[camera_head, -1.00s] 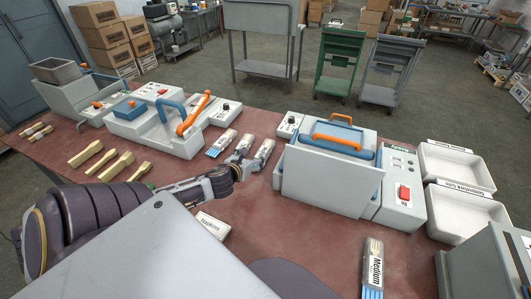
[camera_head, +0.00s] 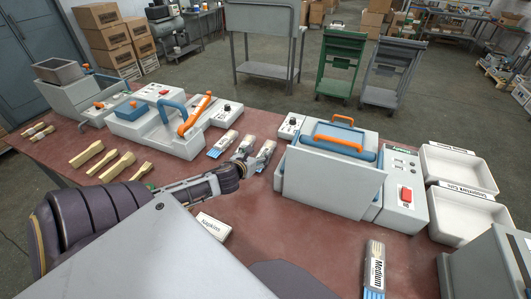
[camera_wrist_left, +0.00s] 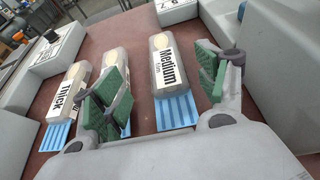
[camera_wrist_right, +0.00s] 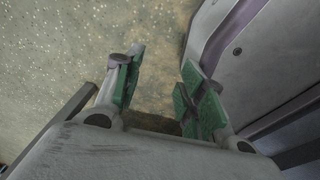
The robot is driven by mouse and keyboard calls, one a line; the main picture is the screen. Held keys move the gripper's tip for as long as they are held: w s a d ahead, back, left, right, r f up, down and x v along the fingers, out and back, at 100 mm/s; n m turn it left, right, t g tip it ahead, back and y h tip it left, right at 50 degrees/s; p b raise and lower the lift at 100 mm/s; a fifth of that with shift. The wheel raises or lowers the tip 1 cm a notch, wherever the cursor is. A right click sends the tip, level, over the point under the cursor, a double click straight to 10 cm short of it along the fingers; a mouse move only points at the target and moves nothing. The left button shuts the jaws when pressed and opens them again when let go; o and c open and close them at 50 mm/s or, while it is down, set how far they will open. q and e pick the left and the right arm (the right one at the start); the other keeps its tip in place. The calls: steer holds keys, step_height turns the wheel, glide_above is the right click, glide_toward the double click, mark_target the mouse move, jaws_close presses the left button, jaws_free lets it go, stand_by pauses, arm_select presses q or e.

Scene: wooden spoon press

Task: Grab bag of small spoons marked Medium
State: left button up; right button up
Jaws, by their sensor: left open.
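Three spoon bags lie in a row on the red table. The rightmost bag (camera_head: 265,153) reads "Medium" in the left wrist view (camera_wrist_left: 167,72). The leftmost bag (camera_head: 222,144) reads "Thick" there (camera_wrist_left: 66,105). A middle bag (camera_wrist_left: 116,62) is partly hidden behind a finger. My left gripper (camera_head: 248,162) is open above the row, with the Medium bag showing between its green pads (camera_wrist_left: 158,68); I see no grip on it. Another bag marked Medium (camera_head: 375,268) lies at the front right. My right gripper (camera_wrist_right: 160,88) is open and empty, with bare floor beyond it.
A press with orange and blue handles (camera_head: 325,178) stands just right of the bags. Another machine (camera_head: 160,130) stands to their left. Wooden spoon pieces (camera_head: 118,167), a Napkins box (camera_head: 212,227) and white bins (camera_head: 458,178) are also on the table. The front middle is clear.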

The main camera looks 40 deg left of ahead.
mark_target(267, 147)
arm_select(q)
steer(key=shift+w+a+f, duration=0.15)
steer(key=shift+w+f, duration=0.1)
steer(key=shift+w, duration=0.25)
steer(key=shift+x, duration=1.25)
steer(key=shift+b+x, duration=0.3)
steer(key=shift+x, duration=0.65)
arm_select(e)
steer(key=shift+s+d+f, duration=0.25)
steer(key=shift+d+f, duration=0.1)
steer(key=shift+d, duration=0.3)
arm_select(q)
steer(key=shift+w, duration=0.15)
arm_select(e)
steer(key=shift+w, duration=0.1)
arm_select(q)
steer(key=shift+x, duration=1.15)
steer(key=shift+d+x, duration=0.1)
steer(key=shift+x, duration=0.55)
steer(key=shift+d+x, duration=0.15)
steer(key=shift+x, duration=0.55)
steer(key=shift+w+r, duration=0.1)
steer(key=shift+r, duration=0.05)
arm_select(e)
steer(key=shift+f, duration=0.2)
steer(key=shift+w+d, duration=0.1)
steer(key=shift+d, duration=0.05)
